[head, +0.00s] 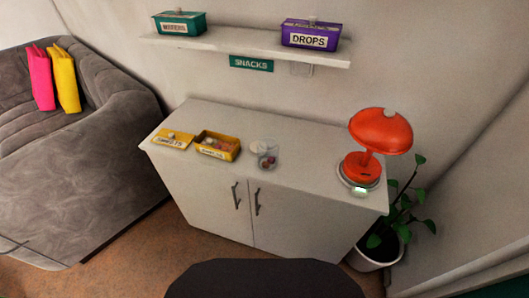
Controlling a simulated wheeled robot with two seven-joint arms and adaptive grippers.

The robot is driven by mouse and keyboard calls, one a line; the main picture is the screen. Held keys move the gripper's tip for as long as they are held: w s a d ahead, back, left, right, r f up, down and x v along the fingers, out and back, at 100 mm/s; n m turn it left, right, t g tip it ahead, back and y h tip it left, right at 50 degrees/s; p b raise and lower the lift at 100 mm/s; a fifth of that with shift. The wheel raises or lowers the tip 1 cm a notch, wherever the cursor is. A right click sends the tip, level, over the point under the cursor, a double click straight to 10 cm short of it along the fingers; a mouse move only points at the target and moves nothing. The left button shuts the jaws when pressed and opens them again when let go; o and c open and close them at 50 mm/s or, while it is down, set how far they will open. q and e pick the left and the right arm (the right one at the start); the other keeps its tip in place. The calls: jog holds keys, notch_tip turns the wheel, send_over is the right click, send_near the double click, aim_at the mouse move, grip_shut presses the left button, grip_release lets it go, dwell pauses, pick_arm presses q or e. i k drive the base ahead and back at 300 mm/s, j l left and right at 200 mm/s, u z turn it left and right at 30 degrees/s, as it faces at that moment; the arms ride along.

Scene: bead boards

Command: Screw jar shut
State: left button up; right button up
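A small clear jar (268,158) stands upright on the white cabinet top, right of the yellow box. A few dark reddish pieces show low inside it. A pale round shape (257,146) shows just behind and left of the jar; it may be the lid, but it is too small to tell whether it lies on the cabinet or touches the jar. Neither of my grippers is in view.
The white cabinet (310,143) also bears an open yellow box (228,154) with sweets, its yellow lid (174,139) and an orange lamp (380,131). Teal (179,23) and purple (311,34) boxes stand on a shelf (235,41) above. A potted plant (378,251) stands at right.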

aim_at(268, 147)
jog(key=l, duration=1.55)
